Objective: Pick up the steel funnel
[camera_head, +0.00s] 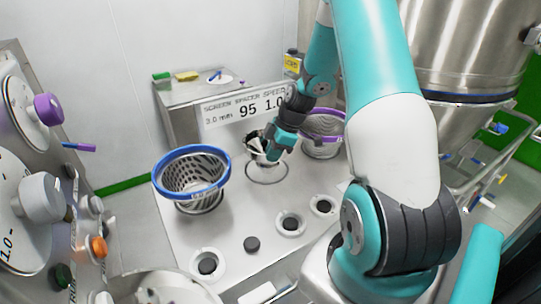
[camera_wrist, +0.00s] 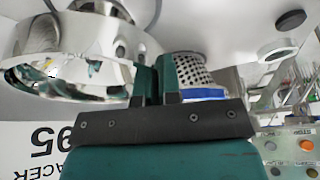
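The steel funnel (camera_wrist: 70,62) is a shiny metal cone with a wide rim, large at the left of the wrist view. In the head view the funnel (camera_head: 256,147) is small and partly hidden by my gripper (camera_head: 277,150), over a ring-shaped seat (camera_head: 267,173) on the grey worktop. In the wrist view my gripper (camera_wrist: 158,82) has its two green fingers close together at the right end of the funnel's rim. They appear shut on its thin wall; the contact itself is hidden. I cannot tell whether the funnel is clear of its seat.
A blue-rimmed perforated basket (camera_head: 191,168) stands left of the funnel, and a purple-rimmed one (camera_head: 323,125) stands close to its right. A display box (camera_head: 240,108) is behind. Round sockets (camera_head: 290,223) lie in front. A large steel vessel (camera_head: 470,45) is at the right.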

